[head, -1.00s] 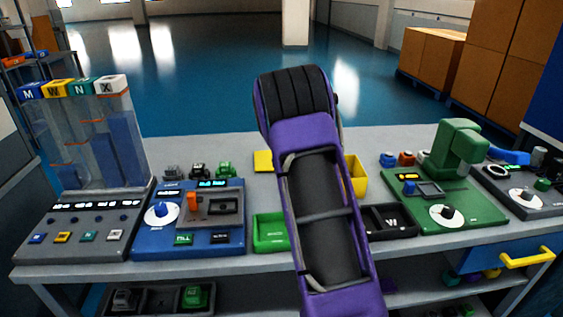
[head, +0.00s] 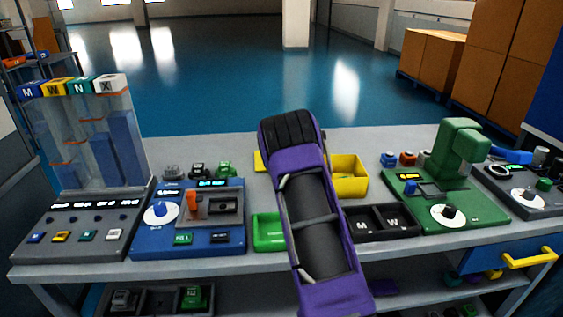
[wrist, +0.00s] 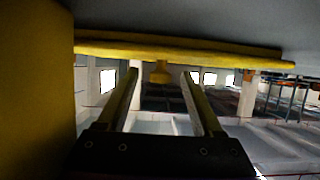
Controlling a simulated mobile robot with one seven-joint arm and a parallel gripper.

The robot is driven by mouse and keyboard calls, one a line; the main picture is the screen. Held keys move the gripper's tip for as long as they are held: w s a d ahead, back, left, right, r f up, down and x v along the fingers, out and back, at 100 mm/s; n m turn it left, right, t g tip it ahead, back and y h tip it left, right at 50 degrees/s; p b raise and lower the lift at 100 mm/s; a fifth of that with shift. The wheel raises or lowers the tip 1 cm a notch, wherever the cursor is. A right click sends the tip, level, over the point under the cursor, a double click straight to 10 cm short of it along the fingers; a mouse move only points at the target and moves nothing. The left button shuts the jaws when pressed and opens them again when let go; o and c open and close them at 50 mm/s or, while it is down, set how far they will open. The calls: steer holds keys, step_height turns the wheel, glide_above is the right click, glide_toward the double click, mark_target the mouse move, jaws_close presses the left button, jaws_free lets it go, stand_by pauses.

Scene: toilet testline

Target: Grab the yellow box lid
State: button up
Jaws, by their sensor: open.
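The yellow box lid (head: 259,162) lies on the table; in the head view only its left edge shows beside my purple arm. In the wrist view, which looks upside down, the lid (wrist: 200,50) is a thin yellow plate across the top with a small knob (wrist: 160,74) in its middle. My gripper (wrist: 160,73) is open, its two fingers apart, with the knob showing between the fingertips. I cannot tell whether the knob is between them or just beyond. The head view hides the gripper behind my arm. The open yellow box (head: 348,178) stands right of my arm.
A yellow wall, likely the box (wrist: 35,90), is close at the left of the wrist view. A green bin (head: 268,232) and black M and W trays (head: 382,222) stand at the front. A blue station (head: 185,220) and green station (head: 450,200) flank them.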

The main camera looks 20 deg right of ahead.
jaws_close()
stand_by(0.3)
